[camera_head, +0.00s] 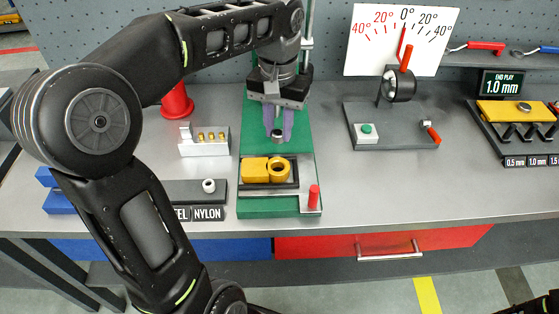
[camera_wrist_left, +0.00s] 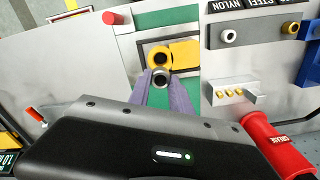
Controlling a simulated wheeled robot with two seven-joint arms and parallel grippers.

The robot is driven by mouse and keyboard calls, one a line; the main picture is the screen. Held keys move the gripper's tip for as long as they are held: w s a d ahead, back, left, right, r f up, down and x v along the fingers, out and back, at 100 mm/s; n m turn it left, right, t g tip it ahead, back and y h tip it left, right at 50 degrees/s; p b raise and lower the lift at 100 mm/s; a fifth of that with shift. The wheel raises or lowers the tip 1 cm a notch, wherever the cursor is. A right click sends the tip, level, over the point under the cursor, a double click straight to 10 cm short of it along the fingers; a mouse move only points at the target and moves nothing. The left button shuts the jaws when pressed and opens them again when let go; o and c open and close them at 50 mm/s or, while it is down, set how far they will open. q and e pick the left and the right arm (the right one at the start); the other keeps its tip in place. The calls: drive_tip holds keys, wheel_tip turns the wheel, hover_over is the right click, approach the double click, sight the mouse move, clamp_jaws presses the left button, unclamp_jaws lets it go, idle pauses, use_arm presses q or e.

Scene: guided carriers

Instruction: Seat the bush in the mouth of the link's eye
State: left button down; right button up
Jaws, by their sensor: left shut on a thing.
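My left gripper (camera_head: 278,132) has purple fingers and is shut on a small grey bush (camera_head: 278,138). The bush shows as a dark-holed ring between the fingertips in the left wrist view (camera_wrist_left: 160,77). The yellow link (camera_head: 255,170) lies in a dark holder on the green fixture (camera_head: 253,208). Its round eye (camera_head: 278,168) is at the link's right end in the head view; the eye also shows in the left wrist view (camera_wrist_left: 159,54). The bush is held above and behind the eye in the head view, apart from it. My right gripper is not in view.
A pale bush (camera_head: 208,185) sits on the dark labelled block left of the fixture. A grey block with brass pieces (camera_head: 205,147) stands behind it. A red-handled clamp (camera_head: 313,196) is at the fixture's front right. The dial stand (camera_head: 395,125) is farther right.

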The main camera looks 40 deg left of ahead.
use_arm(q)
wheel_tip(320, 180, down, 5)
drive_tip(key=shift+f, duration=0.2)
drive_tip(key=shift+f, duration=0.1)
wheel_tip(320, 180, down, 4)
drive_tip(key=shift+r+p, duration=0.2)
drive_tip(key=shift+p, duration=0.15)
drive_tip(key=shift+s, duration=0.1)
